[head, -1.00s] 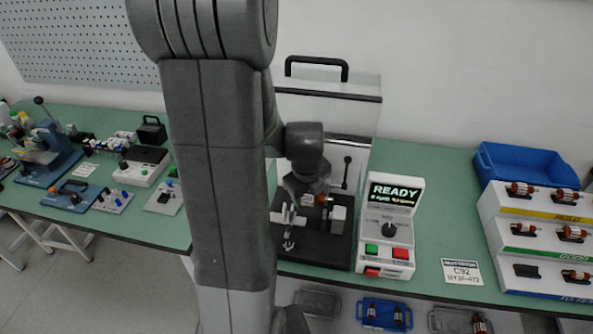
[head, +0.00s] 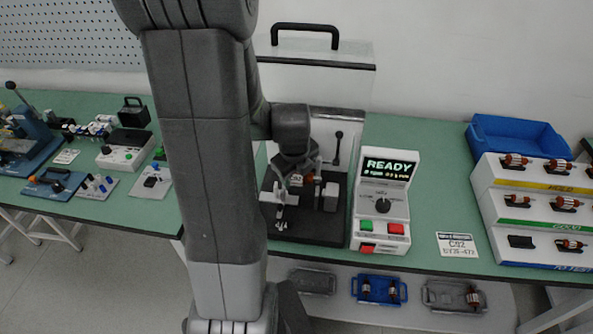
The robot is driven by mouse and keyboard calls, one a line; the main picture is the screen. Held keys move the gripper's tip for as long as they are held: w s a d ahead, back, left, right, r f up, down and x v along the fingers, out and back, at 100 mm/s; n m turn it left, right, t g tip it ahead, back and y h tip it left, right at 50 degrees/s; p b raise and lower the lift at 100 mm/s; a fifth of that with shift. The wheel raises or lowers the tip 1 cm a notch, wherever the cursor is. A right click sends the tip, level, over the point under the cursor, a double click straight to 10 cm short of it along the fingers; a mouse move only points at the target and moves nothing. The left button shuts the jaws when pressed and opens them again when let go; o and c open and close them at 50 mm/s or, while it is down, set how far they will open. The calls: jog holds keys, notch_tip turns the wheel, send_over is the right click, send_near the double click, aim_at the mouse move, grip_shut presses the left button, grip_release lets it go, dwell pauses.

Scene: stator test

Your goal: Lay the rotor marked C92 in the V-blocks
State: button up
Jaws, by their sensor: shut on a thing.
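My gripper (head: 298,176) is over the black-based test fixture (head: 318,232) and shut on a rotor (head: 309,180) with an orange-brown winding. A small white tag (head: 296,180) on it seems to read C92. White blocks stand on the base to the left (head: 276,196) and right (head: 330,196) of the rotor, probably the V-blocks. The arm and gripper hide part of them. I cannot tell whether the rotor touches them or hangs just above. The order card (head: 458,245) on the bench also reads C92.
A control box (head: 382,205) showing READY stands right of the fixture. A clear raised guard (head: 330,85) with a black handle is behind. A stepped rotor rack (head: 515,228) and blue bin (head: 517,137) are at the right. Trays (head: 379,289) sit on the shelf below.

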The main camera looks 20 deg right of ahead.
jog(key=shift+f+b, duration=1)
jog(key=shift+f, duration=0.55)
jog(key=shift+r, duration=0.2)
jog(key=shift+f+b, duration=1.25)
jog(key=shift+b, duration=0.3)
jog(key=o, duration=1.6)
jog(key=shift+o, duration=0.2)
